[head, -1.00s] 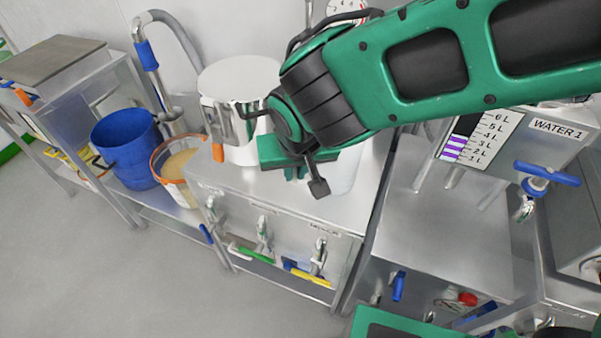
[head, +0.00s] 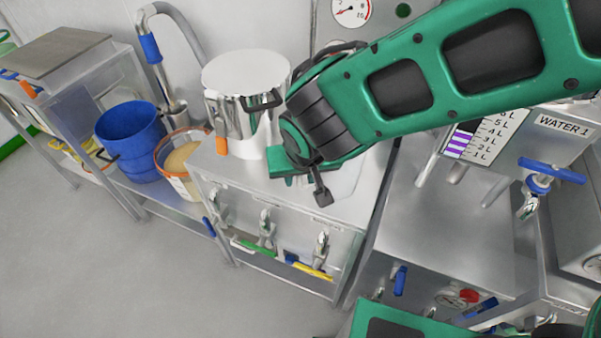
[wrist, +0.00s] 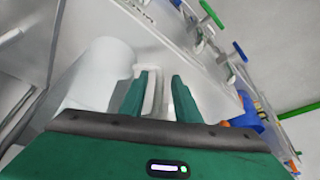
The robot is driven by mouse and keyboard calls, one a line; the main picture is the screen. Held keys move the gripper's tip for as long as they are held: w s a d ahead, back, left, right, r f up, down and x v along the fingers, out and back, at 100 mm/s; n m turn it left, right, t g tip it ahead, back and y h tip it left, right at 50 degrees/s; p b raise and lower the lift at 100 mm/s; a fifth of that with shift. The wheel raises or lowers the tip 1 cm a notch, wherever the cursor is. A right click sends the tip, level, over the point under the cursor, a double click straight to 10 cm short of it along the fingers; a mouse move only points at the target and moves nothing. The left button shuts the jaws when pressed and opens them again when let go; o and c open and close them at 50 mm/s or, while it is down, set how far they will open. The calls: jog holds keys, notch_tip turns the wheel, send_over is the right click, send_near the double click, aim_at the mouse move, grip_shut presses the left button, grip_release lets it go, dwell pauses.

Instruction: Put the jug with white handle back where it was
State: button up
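A white jug (wrist: 100,72) stands on the steel bench top (head: 225,172), seen at left in the wrist view. Its white handle (wrist: 151,88) lies between the two green fingers of my gripper (wrist: 160,92). The fingers are apart, with a gap showing between the handle and the right finger. In the head view my gripper (head: 300,172) is low over the bench top, right of the steel pot. Only a pale part of the jug (head: 347,180) shows there behind my gripper; its handle is hidden.
A lidded steel pot (head: 240,105) stands close on the left. A blue bucket (head: 130,145) and a tub of tan material (head: 178,165) are farther left. Valves (head: 265,228) line the bench front. The WATER 1 tank (head: 555,128) is at right.

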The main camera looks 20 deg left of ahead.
jog(key=shift+r, duration=0.1)
jog(key=v, duration=1.2)
dwell(0.4)
